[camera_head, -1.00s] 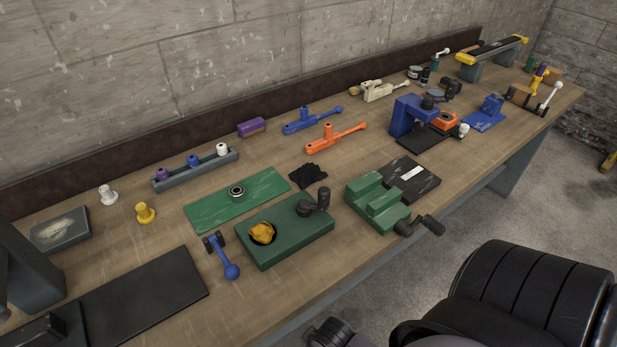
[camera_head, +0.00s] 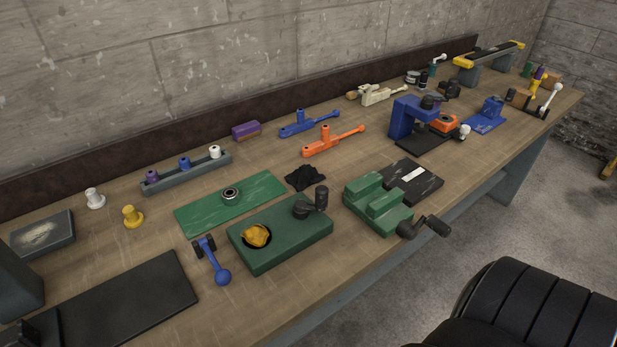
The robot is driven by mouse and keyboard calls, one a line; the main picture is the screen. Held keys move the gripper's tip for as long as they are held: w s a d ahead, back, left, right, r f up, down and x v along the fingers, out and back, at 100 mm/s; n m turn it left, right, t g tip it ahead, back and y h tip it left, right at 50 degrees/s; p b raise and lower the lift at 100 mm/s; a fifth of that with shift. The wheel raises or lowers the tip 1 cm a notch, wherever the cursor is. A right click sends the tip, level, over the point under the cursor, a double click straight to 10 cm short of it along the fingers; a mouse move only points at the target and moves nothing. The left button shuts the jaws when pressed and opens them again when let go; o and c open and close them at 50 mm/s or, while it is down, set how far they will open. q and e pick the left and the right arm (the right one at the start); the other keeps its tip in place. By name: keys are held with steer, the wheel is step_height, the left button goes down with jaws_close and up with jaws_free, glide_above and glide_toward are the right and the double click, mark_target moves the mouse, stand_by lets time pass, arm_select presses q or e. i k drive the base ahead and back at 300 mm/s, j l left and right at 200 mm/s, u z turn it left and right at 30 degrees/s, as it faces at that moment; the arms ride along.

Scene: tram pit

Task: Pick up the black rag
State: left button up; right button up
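The black rag (camera_head: 305,178) lies crumpled on the wooden workbench (camera_head: 120,263), near its middle. It sits just behind the green box with a black crank knob (camera_head: 282,232) and to the right of the flat green mat (camera_head: 258,190). Nothing lies on top of the rag. Neither of my grippers shows in the head view. A black ribbed arm part, mine, shows at the lower right, away from the rag.
A green vise-like block (camera_head: 378,203) and a black plate (camera_head: 412,181) stand right of the rag. An orange tool (camera_head: 333,141) and a blue tool (camera_head: 308,123) lie behind it. A grey rack with knobs (camera_head: 187,174) is at left. Bare wood shows around the rag's back side.

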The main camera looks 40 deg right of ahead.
mark_target(307, 175)
steer(key=i+l+z, duration=0.15)
steer(key=z, duration=0.2)
steer(key=i+l+z, duration=0.2)
steer(key=z, duration=0.2)
steer(key=i+l+z, duration=0.15)
steer(key=z, duration=0.2)
